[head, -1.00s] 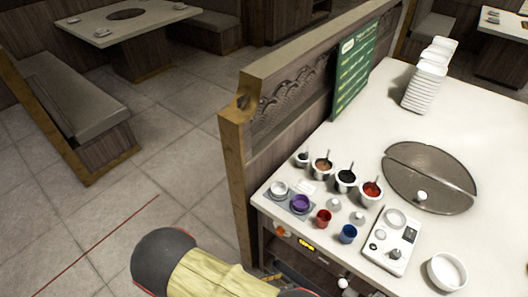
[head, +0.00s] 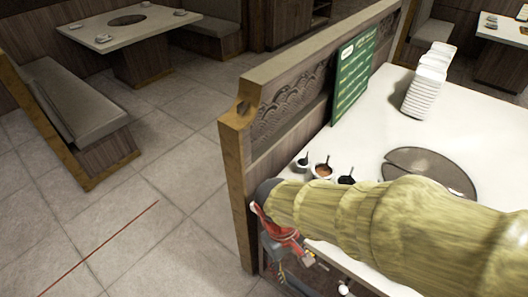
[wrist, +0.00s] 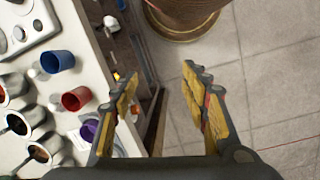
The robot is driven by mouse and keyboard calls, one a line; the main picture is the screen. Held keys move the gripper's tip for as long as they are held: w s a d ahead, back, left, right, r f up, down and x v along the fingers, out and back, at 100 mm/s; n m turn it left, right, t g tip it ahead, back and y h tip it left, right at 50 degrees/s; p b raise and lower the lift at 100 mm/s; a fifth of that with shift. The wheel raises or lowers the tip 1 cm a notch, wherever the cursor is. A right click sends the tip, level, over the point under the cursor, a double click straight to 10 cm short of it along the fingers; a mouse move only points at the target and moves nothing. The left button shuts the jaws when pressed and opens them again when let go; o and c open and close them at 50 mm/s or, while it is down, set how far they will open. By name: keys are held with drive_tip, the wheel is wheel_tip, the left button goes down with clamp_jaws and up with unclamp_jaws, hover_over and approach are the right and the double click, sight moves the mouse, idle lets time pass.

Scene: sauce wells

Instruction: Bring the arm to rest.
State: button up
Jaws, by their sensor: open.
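My gripper (wrist: 160,84) is open, with nothing between its fingers in the wrist view. It points down beside the counter's edge, over the gap next to the open shelf front. In the head view my arm stretches from the right across the front of the counter (head: 397,108), and its wrist end is at the counter's near left corner. The arm hides most of the small cups and the white device there.
In the wrist view a blue cup (wrist: 57,62), a red cup (wrist: 76,98) and a purple bowl (wrist: 90,130) stand near the counter's edge, left of my gripper. Sauce wells (head: 323,171) stand behind my arm. A green menu board (head: 354,74) is on the partition (head: 290,110).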

drive_tip(key=d+r+m+t+y, duration=0.1)
drive_tip(key=d+r+m+t, duration=0.2)
drive_tip(key=d+r, duration=0.3)
drive_tip(key=d+r+m+t, duration=0.3)
drive_tip(key=d+r, duration=0.3)
drive_tip(key=r, duration=0.5)
drive_tip(key=shift+s+d+m+y, duration=0.15)
drive_tip(key=shift+s+m+y, duration=0.05)
drive_tip(key=shift+m+y, duration=0.25)
drive_tip(key=shift+r, duration=0.1)
